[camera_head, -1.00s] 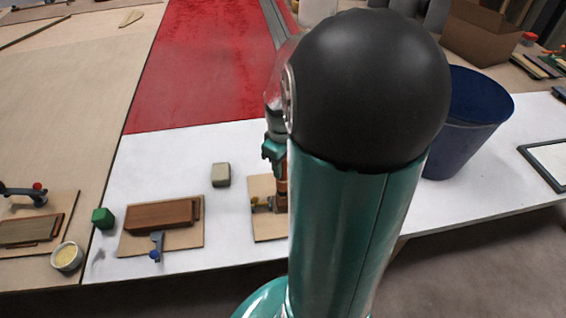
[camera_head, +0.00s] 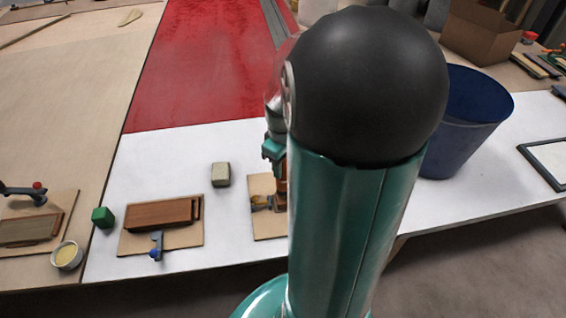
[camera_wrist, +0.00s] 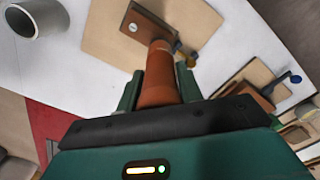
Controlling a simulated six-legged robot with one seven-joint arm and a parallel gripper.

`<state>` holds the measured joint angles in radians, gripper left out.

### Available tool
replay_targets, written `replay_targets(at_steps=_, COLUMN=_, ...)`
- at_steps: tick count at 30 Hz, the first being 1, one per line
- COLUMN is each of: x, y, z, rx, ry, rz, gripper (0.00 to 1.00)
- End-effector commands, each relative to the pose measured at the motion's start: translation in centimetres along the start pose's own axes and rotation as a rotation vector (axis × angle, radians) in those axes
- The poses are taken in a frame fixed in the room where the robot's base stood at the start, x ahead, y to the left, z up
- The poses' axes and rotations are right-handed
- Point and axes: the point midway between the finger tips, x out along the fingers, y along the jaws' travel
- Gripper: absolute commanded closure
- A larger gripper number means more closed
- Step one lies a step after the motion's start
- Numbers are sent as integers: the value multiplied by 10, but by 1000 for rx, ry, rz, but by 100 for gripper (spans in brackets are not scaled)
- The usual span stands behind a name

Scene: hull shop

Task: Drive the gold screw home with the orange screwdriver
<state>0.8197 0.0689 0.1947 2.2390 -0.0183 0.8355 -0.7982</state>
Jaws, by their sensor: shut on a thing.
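My gripper (camera_wrist: 158,88) is shut on the orange screwdriver (camera_wrist: 157,76), whose handle stands between the two teal fingers in the wrist view. In the head view, the screwdriver (camera_head: 282,172) shows only as an orange sliver beside my arm, above the work board. A brown wooden block (camera_wrist: 148,22) lies on a tan board (camera_wrist: 103,38) just beyond the screwdriver. The handle overlaps the block's near edge in the picture, and its tip is hidden. I cannot make out the gold screw. A small clamp (camera_head: 259,203) sits at the block's side.
A second board (camera_head: 190,237) carries a brown block (camera_head: 160,215) and a blue-knobbed clamp (camera_head: 156,247). A dark blue bin (camera_head: 462,125) stands right of my arm.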

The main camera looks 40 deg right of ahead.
Motion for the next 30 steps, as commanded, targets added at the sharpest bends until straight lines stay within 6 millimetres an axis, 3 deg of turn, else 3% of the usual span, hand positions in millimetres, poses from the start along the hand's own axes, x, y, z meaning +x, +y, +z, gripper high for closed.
replay_targets(at_steps=19, x=3, y=0, z=-1, rx=0, ry=1, rz=1, gripper=87)
replay_targets(at_steps=30, x=-21, y=0, z=-1, rx=0, ry=2, rz=2, gripper=87)
